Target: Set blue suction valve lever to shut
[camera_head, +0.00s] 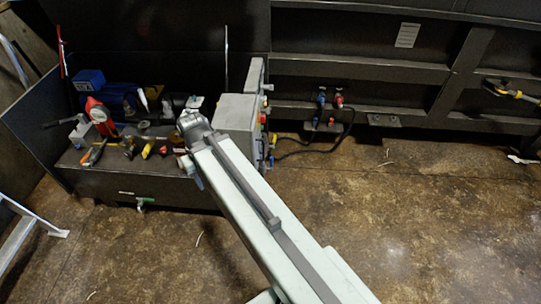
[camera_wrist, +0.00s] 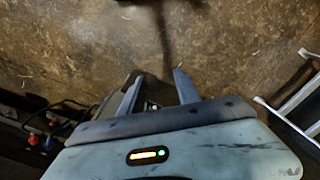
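A small blue part (camera_head: 320,101) sits beside a red part (camera_head: 338,100) on the low frame of the dark machine, right of the grey box. I cannot tell whether it is the suction valve lever, nor its setting. Blue and red parts also show at the left edge of the wrist view (camera_wrist: 53,125). My gripper (camera_head: 194,104) is over the cluttered bench, well left of these parts, its fingers hard to make out there. In the wrist view its two fingers (camera_wrist: 157,76) stand apart with nothing seen between them.
The dark bench (camera_head: 120,183) holds several tools, and a green-handled valve (camera_head: 140,200) is on its front. A grey box (camera_head: 236,112) stands close to my arm. A ladder (camera_head: 22,238) is at the left. The brown floor (camera_head: 430,220) at right is mostly clear.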

